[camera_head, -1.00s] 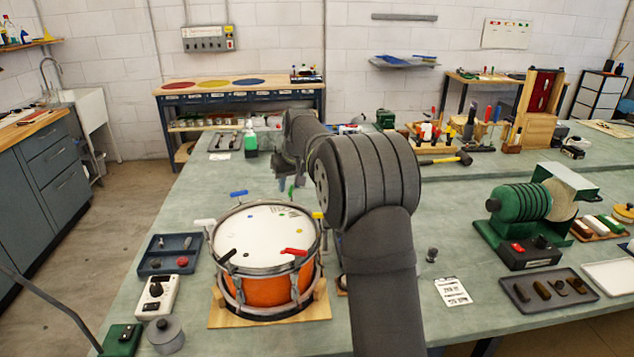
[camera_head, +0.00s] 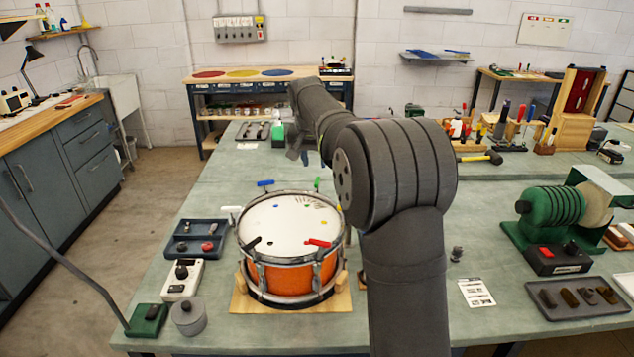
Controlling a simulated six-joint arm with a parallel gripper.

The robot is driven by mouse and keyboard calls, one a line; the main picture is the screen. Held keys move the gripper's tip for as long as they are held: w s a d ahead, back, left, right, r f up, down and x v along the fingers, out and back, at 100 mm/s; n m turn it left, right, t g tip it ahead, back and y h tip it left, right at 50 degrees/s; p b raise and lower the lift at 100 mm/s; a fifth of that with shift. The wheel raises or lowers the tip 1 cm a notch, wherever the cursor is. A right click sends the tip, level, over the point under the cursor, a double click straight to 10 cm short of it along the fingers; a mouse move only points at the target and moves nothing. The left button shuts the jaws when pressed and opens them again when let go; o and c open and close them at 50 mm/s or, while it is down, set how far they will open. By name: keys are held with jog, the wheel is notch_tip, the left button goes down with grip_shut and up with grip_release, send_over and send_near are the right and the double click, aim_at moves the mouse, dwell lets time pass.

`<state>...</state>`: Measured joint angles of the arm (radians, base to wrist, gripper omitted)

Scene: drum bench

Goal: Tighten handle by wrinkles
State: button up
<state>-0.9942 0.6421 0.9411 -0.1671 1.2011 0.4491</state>
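An orange drum (camera_head: 290,278) with a white head (camera_head: 290,225) and metal rim sits on a wooden base (camera_head: 245,300). Coloured handles stand around its rim: red (camera_head: 318,242) front right, black (camera_head: 254,243) front left, white (camera_head: 231,210) left, blue (camera_head: 265,183) back left and green (camera_head: 317,183) at the back. No yellow handle shows; my arm covers the drum's right edge. Faint wrinkle-like marks (camera_head: 302,201) lie on the head near its back edge, by the green handle. My gripper (camera_head: 297,147) seems to be the small grey part behind the drum, apart from it; its fingers are unclear.
Left of the drum are a blue tray (camera_head: 188,249), a white control box (camera_head: 182,279) and a grey cylinder (camera_head: 188,318). A green grinder-like machine (camera_head: 550,210) and a dark tray (camera_head: 577,310) stand right. The bench left of my gripper is largely clear.

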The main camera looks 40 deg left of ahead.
aim_at(317, 180)
jog(key=x, duration=1)
grip_shut()
